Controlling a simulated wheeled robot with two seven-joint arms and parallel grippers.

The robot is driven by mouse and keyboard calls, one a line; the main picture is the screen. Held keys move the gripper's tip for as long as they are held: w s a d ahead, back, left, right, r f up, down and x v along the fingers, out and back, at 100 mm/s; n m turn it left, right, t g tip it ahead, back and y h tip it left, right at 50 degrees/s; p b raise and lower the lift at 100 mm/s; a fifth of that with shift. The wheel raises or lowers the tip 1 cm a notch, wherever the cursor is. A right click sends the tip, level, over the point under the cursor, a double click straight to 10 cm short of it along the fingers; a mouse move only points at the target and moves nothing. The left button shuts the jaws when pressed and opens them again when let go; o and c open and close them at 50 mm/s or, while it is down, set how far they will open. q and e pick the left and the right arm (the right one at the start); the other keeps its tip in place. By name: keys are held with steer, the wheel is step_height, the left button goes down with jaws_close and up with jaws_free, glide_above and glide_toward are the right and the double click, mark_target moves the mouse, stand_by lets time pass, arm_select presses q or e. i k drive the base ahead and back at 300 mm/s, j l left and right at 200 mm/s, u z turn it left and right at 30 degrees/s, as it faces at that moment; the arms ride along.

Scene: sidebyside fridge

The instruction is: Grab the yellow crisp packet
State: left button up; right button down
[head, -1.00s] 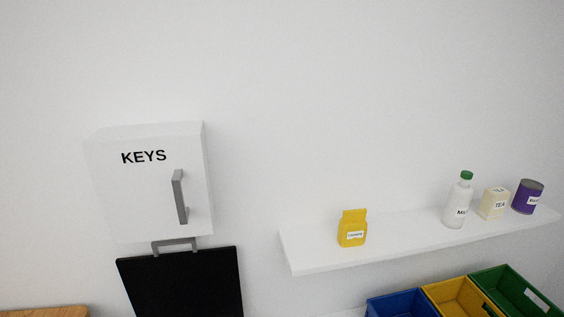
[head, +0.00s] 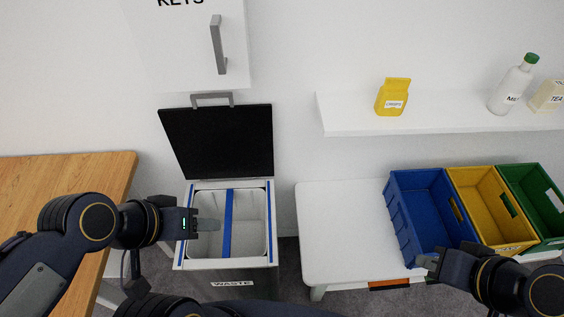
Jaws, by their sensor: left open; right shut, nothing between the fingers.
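The yellow crisp packet (head: 393,97) stands upright on the white wall shelf (head: 345,120), near the shelf's left end, with a white label on its front. My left gripper (head: 212,225) is open and empty; in the picture it lies over the left part of the open waste bin, well to the lower left of the packet. My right gripper (head: 425,262) is shut and empty, in front of the blue crate and well below the packet. Neither gripper touches the packet.
A milk bottle (head: 511,85) and a tea box (head: 548,96) stand further right on the shelf. Blue (head: 393,205), yellow (head: 516,247) and green (head: 517,178) crates sit on a white table (head: 330,230) below. The waste bin (head: 232,264) has its black lid (head: 220,145) up. A key cabinet (head: 190,50) hangs above.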

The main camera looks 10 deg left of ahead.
mark_target(392, 98)
steer(key=u, duration=1.05)
steer(key=k+l+u, duration=0.25)
steer(key=l, duration=0.2)
steer(key=k+l+u, duration=0.25)
steer(key=l, duration=0.2)
steer(key=k+l+u, duration=0.25)
steer(key=l, duration=0.15)
steer(key=i+l, duration=0.25)
